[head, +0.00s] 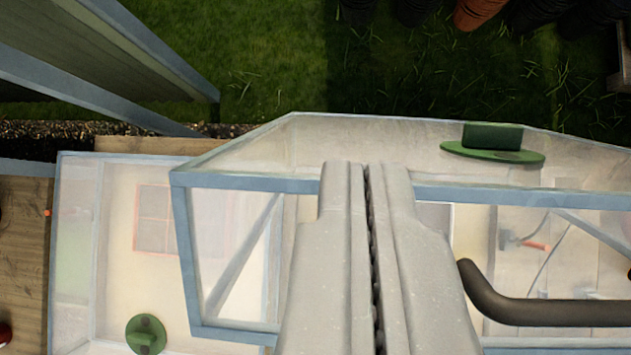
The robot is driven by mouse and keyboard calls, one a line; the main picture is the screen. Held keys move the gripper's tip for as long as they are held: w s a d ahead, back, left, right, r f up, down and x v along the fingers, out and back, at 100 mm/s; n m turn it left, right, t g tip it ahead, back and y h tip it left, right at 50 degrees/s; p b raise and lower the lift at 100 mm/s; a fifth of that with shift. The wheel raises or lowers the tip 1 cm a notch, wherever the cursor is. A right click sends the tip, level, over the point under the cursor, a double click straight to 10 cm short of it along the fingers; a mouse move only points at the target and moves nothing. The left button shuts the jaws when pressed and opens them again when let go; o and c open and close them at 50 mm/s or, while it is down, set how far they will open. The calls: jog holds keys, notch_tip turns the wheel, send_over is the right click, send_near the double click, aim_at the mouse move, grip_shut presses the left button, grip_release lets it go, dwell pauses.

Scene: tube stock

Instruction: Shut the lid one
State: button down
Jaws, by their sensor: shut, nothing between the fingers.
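A clear lid-like panel with blue-grey edging (400,195) spans the middle and right of the head view. It looks raised and tilted, but its exact angle is hard to tell. A green disc with a block on it (493,150) sits on its far right part. My gripper (367,170) points up the picture, its two pale grey fingers shut together and empty. The fingers overlap the panel's near edge in the picture; I cannot tell whether they touch it. The fingers hide the middle of the panel.
At lower left is another clear, blue-edged box part (75,250) with a green round knob (146,334). A dark curved bar (540,310) is at lower right. A large framed panel (100,40) fills the upper left. Grass (285,60) and dark pots (410,10) lie beyond.

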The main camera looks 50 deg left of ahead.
aim_at(445, 186)
jog(key=b+x, duration=0.1)
jog(key=x, duration=0.8)
jog(key=shift+s+d+f+b, duration=0.1)
jog(key=shift+s+f+b, duration=0.2)
jog(key=shift+s, duration=0.6)
jog(key=shift+s+d+f+b, duration=0.1)
jog(key=shift+s+f, duration=0.25)
jog(key=shift+s, duration=0.6)
jog(key=shift+a, duration=0.15)
jog(key=shift+s+f, duration=0.1)
